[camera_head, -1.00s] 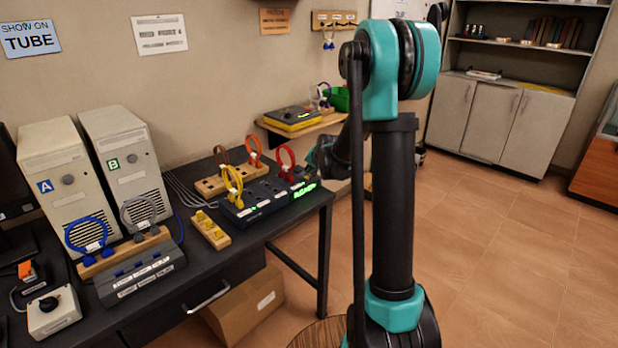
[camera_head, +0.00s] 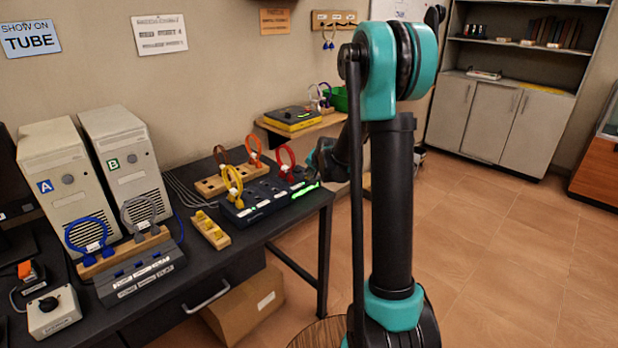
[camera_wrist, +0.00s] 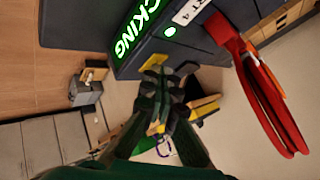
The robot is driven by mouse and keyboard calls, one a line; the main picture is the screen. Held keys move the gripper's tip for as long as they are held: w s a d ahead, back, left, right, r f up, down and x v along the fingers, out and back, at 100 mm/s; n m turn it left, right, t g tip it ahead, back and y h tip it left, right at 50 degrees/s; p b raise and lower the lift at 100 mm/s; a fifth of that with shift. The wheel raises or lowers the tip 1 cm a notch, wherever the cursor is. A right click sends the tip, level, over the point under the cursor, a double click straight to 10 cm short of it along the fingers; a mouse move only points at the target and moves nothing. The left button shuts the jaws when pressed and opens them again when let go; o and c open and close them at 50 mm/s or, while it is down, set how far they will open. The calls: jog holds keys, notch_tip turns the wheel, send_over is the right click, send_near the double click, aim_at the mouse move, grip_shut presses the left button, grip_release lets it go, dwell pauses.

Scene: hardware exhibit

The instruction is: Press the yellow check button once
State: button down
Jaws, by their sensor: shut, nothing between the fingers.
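The yellow check button (camera_wrist: 153,60) shows partly in the wrist view, on the edge of a dark panel box (camera_head: 262,198). My gripper's shut fingertips (camera_wrist: 166,72) are right at the button and cover part of it. I cannot tell whether they touch it or whether it is pushed in. A green lit display (camera_wrist: 132,30) beside it reads "...CKING", its start cut off. In the head view my gripper (camera_head: 311,172) is at the right end of the box, small and dark, and the button cannot be made out.
A red cable loop (camera_wrist: 268,95) stands close beside my gripper; it also shows in the head view (camera_head: 286,158). Yellow (camera_head: 232,182) and orange (camera_head: 254,150) loops stand nearby. A yellow-and-black case (camera_head: 293,117) lies on a shelf behind. Floor right of the table is clear.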

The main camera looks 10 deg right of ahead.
jog(key=shift+r, duration=0.8)
jog(key=shift+r, duration=2.55)
jog(key=shift+s, duration=0.1)
jog(key=s+d+f+n+g, duration=0.1)
jog(key=s+f, duration=0.3)
jog(key=s, duration=0.9)
jog(key=s+d+f+n+g+h, duration=0.1)
jog(key=s+f+n+g, duration=0.1)
jog(key=s, duration=1.2)
jog(key=s+d+f+n+g+h, duration=0.1)
jog(key=s+f, duration=0.5)
jog(key=s, duration=0.7)
jog(key=d+n, duration=0.1)
jog(key=n, duration=0.1)
jog(key=shift+s+n+g, duration=0.3)
jog(key=shift+s+g, duration=0.05)
jog(key=shift+g, duration=0.05)
jog(key=shift+a+r, duration=0.1)
